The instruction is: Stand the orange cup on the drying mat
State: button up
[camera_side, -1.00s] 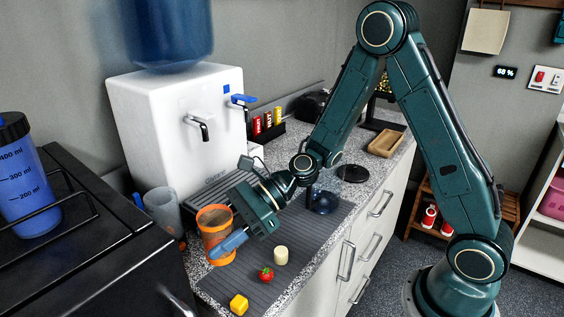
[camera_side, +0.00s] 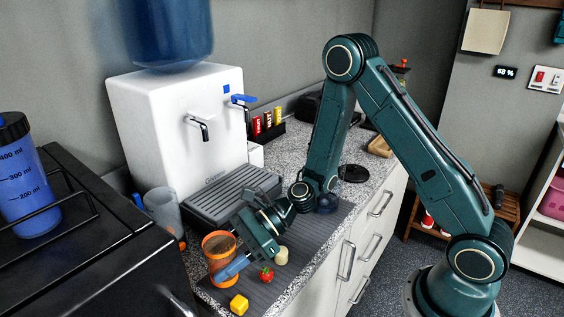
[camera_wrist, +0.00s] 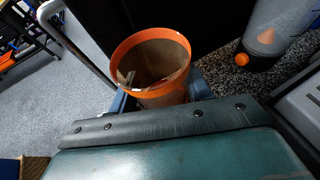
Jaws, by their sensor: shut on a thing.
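The orange cup (camera_side: 217,247) is upright in my gripper (camera_side: 228,266), with its open mouth up, over the near left end of the drying mat. The dark grey ribbed drying mat (camera_side: 255,290) lies along the counter. I cannot tell whether the cup's base touches the mat, because the gripper and cup hide the contact. In the wrist view the cup (camera_wrist: 152,95) sits between my blue fingers, which show on both sides of it. Its inside looks brownish.
A white water dispenser (camera_side: 165,130) and a black unit (camera_side: 90,265) flank the space.

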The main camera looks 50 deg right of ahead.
jog(key=shift+f, duration=0.85)
jog(key=shift+f, duration=0.15)
jog(key=o, duration=1)
jog(key=shift+o, duration=0.2)
jog(key=shift+s+d+r, duration=0.1)
jog(key=shift+d+r, duration=0.2)
jog(key=shift+d, duration=0.1)
jog(key=v, duration=1.1)
jog(key=shift+s, duration=0.1)
